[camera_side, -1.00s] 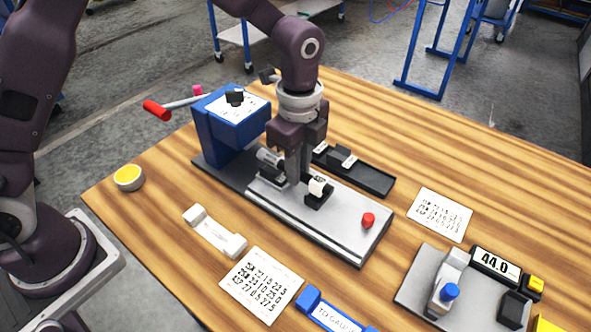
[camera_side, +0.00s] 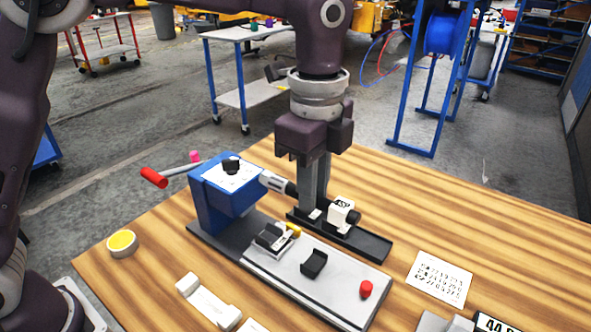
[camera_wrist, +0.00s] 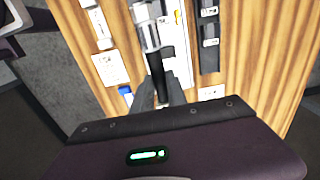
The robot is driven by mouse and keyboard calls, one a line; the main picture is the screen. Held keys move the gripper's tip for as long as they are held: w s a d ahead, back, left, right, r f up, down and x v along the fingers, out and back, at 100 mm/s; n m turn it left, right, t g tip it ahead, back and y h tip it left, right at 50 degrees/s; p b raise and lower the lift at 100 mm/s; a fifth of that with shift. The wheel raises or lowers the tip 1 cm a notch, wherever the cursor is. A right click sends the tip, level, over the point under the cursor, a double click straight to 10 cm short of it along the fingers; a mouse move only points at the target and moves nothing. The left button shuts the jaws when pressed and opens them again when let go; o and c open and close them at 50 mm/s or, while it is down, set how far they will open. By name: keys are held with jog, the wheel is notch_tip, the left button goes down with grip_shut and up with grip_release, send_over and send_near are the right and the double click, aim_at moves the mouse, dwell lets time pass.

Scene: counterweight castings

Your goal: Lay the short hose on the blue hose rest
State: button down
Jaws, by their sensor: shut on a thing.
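The hose is held in the air above the bench fixture, slightly tilted. In the wrist view the silver fitting (camera_wrist: 150,36) and black hose (camera_wrist: 157,70) run up from between my fingers (camera_wrist: 160,93). A small blue patch (camera_wrist: 125,90) by the left finger is probably an end of the blue hose rest. The rest is out of the side view now.
The grey plate (camera_side: 335,290) bears two black cradles (camera_side: 314,263) and a red knob (camera_side: 366,289), beside a blue block (camera_side: 225,190) with a red-handled lever (camera_side: 154,178). A black tray (camera_side: 370,245) lies behind. A white rest (camera_side: 207,302), number card (camera_side: 440,278) and yellow-topped cup (camera_side: 122,243) stand around.

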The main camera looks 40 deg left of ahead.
jog(key=s+d+f, duration=1)
jog(key=s+d, duration=0.4)
jog(key=d, duration=0.1)
jog(key=shift+s+d+f, duration=0.15)
jog(key=shift+s+d, duration=0.1)
jog(key=shift+s, duration=0.1)
jog(key=shift+f, duration=2.8)
jog(key=shift+f, duration=0.65)
jog(key=c, duration=1.3)
grip_release()
jog(key=shift+o, duration=0.2)
